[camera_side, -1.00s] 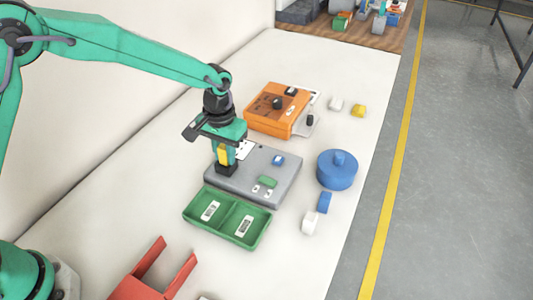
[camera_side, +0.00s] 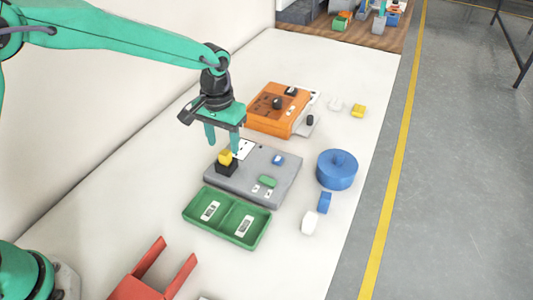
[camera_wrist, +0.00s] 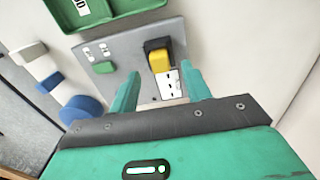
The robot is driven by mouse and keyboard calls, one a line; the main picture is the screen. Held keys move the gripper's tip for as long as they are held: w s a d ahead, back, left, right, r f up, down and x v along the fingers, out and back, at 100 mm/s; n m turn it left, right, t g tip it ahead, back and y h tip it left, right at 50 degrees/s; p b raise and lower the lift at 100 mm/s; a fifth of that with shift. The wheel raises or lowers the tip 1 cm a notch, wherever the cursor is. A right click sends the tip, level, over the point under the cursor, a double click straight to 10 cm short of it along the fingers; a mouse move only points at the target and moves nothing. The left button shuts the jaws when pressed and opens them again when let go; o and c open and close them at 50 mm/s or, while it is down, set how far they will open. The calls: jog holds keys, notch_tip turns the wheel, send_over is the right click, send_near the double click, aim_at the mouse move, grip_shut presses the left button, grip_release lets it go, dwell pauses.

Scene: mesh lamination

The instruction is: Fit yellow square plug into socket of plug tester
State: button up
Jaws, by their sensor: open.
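The yellow square plug (camera_side: 225,157) stands in the black socket (camera_side: 227,169) on the grey plug tester (camera_side: 262,178), its top showing above the socket. In the wrist view the yellow plug (camera_wrist: 159,61) and the socket (camera_wrist: 158,43) lie beyond my fingertips. My gripper (camera_side: 224,148) is open and empty, above the plug and apart from it. In the wrist view its two green fingers (camera_wrist: 160,85) are spread wide. How deep the plug sits is hidden by the socket walls.
A green two-part tray (camera_side: 227,216) lies in front of the tester. An orange device (camera_side: 275,112) stands behind it. A blue round container (camera_side: 337,170), a blue block (camera_side: 325,202) and a white block (camera_side: 310,222) are to the right. A red forked piece (camera_side: 150,280) lies at the front.

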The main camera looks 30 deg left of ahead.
aim_at(222, 152)
jog(key=shift+r, duration=1.7)
jog(key=shift+a+r, duration=0.1)
jog(key=shift+s+a+r, duration=0.1)
jog(key=shift+a+r, duration=0.05)
jog(key=shift+r, duration=0.05)
jog(key=s+a+r+t, duration=0.3)
jog(key=s+a+r, duration=0.7)
jog(key=s+a+t, duration=0.1)
jog(key=s+a, duration=0.2)
jog(key=s, duration=0.4)
jog(key=s+a+t, duration=0.1)
jog(key=s+a, duration=0.2)
jog(key=s, duration=0.4)
jog(key=shift+a+r+t, duration=0.2)
jog(key=shift+t, duration=0.1)
